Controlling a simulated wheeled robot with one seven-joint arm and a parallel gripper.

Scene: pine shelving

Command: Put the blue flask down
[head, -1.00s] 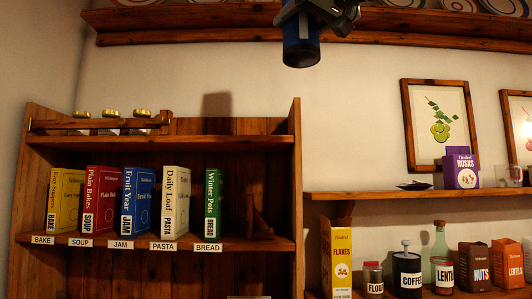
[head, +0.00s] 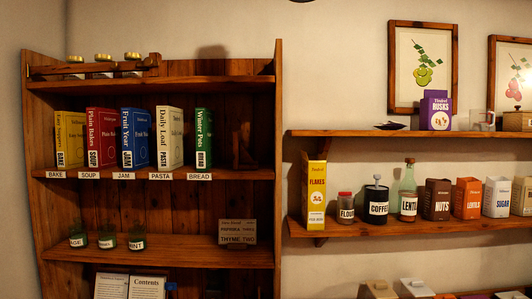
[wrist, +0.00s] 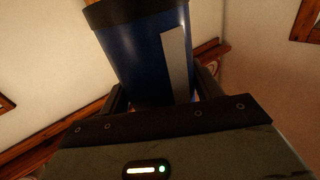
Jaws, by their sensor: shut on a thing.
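The blue flask (wrist: 135,55) is a dark blue cylinder with a black band at its end and a pale grey strip down its side. It fills the upper middle of the wrist view. My gripper (wrist: 157,88) is shut on it, one finger on each side. The flask is held up in the air, and wall and wood edges show behind it. In the head view the gripper is out of sight; only a tiny dark sliver shows at the top edge, too small to name.
The left bookcase (head: 150,82) holds several labelled books (head: 102,137), small green jars (head: 107,238) and a recipe block (head: 237,233). Its middle shelf has room between jars and block. The right upper shelf (head: 370,133) holds a purple rusks box (head: 436,110); the lower one is crowded.

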